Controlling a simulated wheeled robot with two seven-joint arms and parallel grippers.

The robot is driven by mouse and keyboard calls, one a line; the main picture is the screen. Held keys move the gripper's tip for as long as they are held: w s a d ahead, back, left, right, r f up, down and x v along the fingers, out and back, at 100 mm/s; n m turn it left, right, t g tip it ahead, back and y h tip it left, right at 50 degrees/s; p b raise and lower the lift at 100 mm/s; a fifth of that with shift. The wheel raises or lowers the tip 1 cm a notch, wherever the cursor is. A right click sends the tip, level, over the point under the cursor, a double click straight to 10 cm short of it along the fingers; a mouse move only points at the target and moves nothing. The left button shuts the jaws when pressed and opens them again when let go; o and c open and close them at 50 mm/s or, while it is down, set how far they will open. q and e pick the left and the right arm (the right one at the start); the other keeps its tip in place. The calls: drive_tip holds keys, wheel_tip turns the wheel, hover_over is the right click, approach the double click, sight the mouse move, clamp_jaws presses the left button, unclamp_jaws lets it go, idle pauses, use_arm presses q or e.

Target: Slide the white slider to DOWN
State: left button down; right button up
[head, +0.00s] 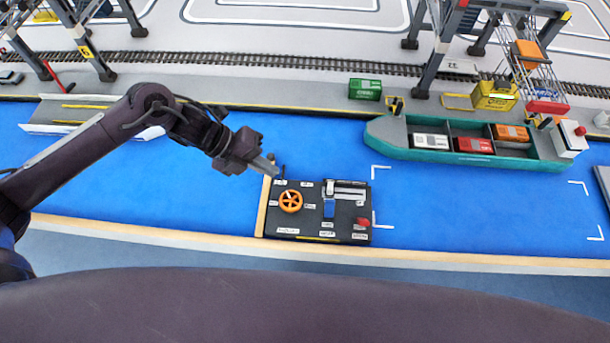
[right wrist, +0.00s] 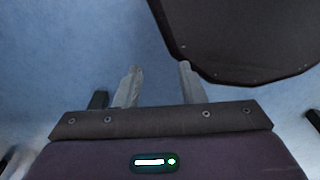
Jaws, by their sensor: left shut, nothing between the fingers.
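A black control panel (head: 306,232) lies on the blue surface in front of me. A small whitish piece that looks like the white slider (head: 330,187) is at the far end of a short upright track, above a blue part (head: 329,208). The labels are too small to read. My left gripper (head: 272,168) is shut and empty, above the panel's far left corner, up and left of the slider. It looks apart from the slider. My right gripper (right wrist: 159,74) is open and empty in the right wrist view, over a plain blue floor.
The panel also carries an orange wheel (head: 290,201) and a red button (head: 362,222). A small dark lever (head: 283,171) stands at its far left edge, close to my left fingertips. A teal ship (head: 400,148) with containers lies behind right. Blue surface left of the panel is clear.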

use_arm(q)
drive_tip(key=m, duration=0.2)
drive_tip(key=p, duration=0.3)
approach(327, 189)
drive_tip(key=f, duration=0.3)
drive_tip(key=shift+s+a+f+h, duration=0.1)
drive_tip(key=shift+s+f+h, duration=0.1)
drive_tip(key=shift+s+h, duration=0.15)
drive_tip(key=d+p, duration=0.1)
drive_tip(key=d, duration=0.2)
drive_tip(key=shift+d, duration=0.15)
drive_tip(key=shift+d+f, duration=0.1)
drive_tip(key=shift+d, duration=0.15)
drive_tip(key=shift+d+f, duration=0.1)
